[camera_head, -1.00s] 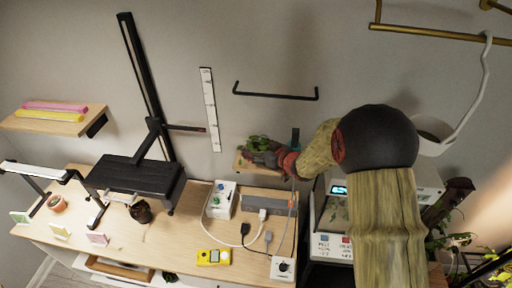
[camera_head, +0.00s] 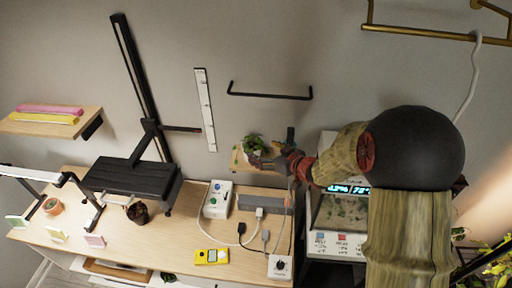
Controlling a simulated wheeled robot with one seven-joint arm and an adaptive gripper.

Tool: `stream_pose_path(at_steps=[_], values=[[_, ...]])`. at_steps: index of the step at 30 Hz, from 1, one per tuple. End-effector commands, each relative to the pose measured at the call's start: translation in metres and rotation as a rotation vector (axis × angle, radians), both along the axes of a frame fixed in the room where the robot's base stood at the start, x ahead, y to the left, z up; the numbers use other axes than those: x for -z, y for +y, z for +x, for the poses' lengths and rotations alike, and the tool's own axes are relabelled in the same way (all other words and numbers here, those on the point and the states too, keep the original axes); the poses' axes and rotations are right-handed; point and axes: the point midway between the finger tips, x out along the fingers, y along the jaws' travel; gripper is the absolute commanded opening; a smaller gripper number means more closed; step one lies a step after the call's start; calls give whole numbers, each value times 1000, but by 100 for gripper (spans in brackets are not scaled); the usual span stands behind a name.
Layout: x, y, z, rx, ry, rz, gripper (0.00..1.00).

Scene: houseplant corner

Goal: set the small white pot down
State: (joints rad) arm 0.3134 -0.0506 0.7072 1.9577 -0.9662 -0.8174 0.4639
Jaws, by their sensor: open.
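The small white pot (camera_head: 254,154) with a green leafy plant (camera_head: 252,142) stands on a small wooden wall shelf (camera_head: 237,162), upright as far as I can see. My gripper (camera_head: 261,161) is open, just right of and in front of the pot. Its fingers cover the pot's lower right part. I cannot tell whether a finger still touches the pot.
A power strip (camera_head: 266,202) and a white box with knobs (camera_head: 217,199) lie on the desk below the shelf. A black rail (camera_head: 270,96) is on the wall above. A glass-fronted case (camera_head: 340,212) stands under my arm.

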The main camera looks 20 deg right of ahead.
Motion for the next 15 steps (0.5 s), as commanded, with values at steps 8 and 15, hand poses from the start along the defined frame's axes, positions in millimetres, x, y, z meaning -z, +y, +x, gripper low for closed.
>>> stream_pose_path(at_steps=[8,15], values=[[-14,-13,-30,1,0,1,78],[-15,-14,-34,-1,0,0,78]])
